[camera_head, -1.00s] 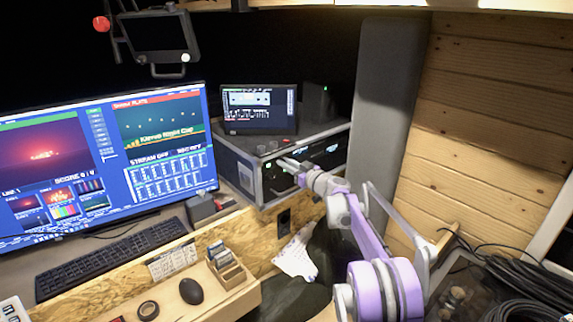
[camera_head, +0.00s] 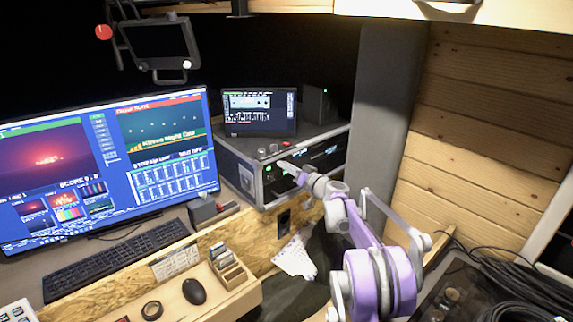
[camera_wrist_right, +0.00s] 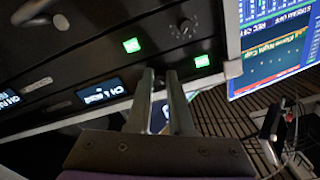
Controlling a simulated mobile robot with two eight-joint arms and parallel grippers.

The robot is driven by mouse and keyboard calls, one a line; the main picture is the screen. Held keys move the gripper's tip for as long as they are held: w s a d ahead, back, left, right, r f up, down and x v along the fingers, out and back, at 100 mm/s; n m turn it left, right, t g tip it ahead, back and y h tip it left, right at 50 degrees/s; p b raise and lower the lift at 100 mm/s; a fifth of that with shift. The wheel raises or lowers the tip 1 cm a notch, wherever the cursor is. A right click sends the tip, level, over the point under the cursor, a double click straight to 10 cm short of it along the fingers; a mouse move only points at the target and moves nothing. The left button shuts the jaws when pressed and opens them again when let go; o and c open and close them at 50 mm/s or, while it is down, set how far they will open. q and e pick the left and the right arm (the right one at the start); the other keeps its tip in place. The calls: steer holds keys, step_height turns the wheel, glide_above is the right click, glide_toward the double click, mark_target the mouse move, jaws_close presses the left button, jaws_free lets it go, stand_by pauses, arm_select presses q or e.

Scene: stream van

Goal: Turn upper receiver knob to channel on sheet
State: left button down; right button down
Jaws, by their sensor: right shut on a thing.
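The receiver rack box (camera_head: 242,181) stands right of the big monitor, its dark front (camera_head: 315,164) facing the wall side. My right gripper (camera_head: 283,166) reaches its upper left part. In the right wrist view, which is turned upside down, my right gripper (camera_wrist_right: 160,74) has its two fingers against the panel. They are shut on the upper receiver knob, which they hide. A green light (camera_wrist_right: 202,62) and a lit display (camera_wrist_right: 102,93) flank the fingertips. Another knob (camera_wrist_right: 187,28) is free. My left gripper is not in view.
A small screen (camera_head: 260,108) stands on the rack. A printed card (camera_head: 175,262) lies by the keyboard. Coiled cables (camera_head: 515,285) lie at lower right.

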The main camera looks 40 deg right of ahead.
steer(key=shift+m, duration=0.7)
steer(key=c, duration=0.8)
jaws_free()
steer(key=s+d+b, duration=0.1)
steer(key=s, duration=0.9)
steer(key=shift+s, duration=0.4)
